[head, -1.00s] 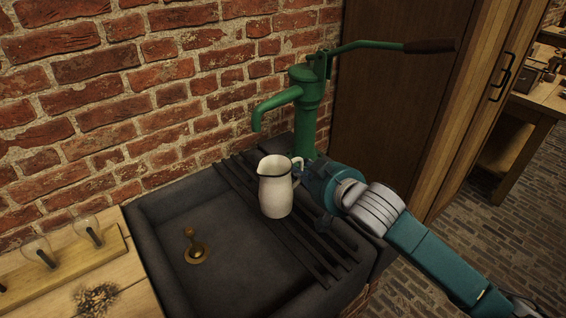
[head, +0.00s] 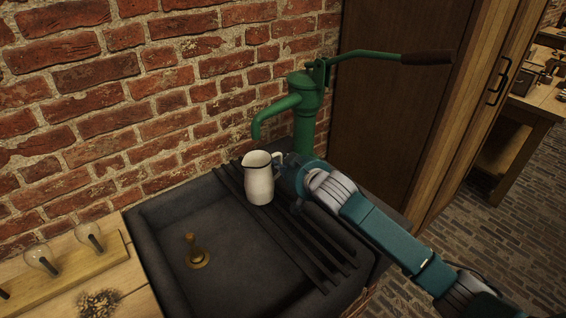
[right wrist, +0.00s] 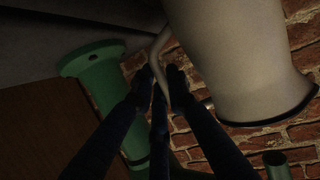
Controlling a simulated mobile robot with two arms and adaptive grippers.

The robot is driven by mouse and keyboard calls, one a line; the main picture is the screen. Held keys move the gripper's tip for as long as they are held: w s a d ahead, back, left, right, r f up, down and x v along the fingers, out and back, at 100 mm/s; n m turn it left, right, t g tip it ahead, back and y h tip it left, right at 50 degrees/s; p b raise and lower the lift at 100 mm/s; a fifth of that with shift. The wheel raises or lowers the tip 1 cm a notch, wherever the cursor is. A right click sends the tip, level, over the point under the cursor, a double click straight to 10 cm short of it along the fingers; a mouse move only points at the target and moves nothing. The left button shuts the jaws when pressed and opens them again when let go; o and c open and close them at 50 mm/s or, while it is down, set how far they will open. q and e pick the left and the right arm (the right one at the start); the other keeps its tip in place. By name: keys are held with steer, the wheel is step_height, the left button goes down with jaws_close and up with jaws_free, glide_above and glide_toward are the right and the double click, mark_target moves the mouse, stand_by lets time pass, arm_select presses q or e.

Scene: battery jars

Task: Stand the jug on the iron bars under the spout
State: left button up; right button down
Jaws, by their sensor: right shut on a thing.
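The white enamel jug (head: 259,184) with a dark rim is upright at the iron bars (head: 300,240), under and slightly in front of the green pump's spout (head: 263,126). I cannot tell whether its base touches the bars. My right gripper (head: 284,172) is shut on the jug's handle, on the jug's right side. In the right wrist view the fingers (right wrist: 162,82) close around the handle (right wrist: 160,55), with the jug's body (right wrist: 250,60) beside them. My left gripper is not in view.
The dark stone sink (head: 170,225) holds a brass plug (head: 196,252). The pump body (head: 305,125) stands close behind the jug, its lever (head: 385,52) reaching right. A wooden bench with glass bulbs (head: 40,257) is at left; the brick wall is behind.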

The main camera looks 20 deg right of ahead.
steer(key=c, duration=1.7)
jaws_free()
steer(key=b+v, duration=0.1)
steer(key=v, duration=1.1)
steer(key=shift+s+f, duration=0.1)
steer(key=shift+f, duration=0.05)
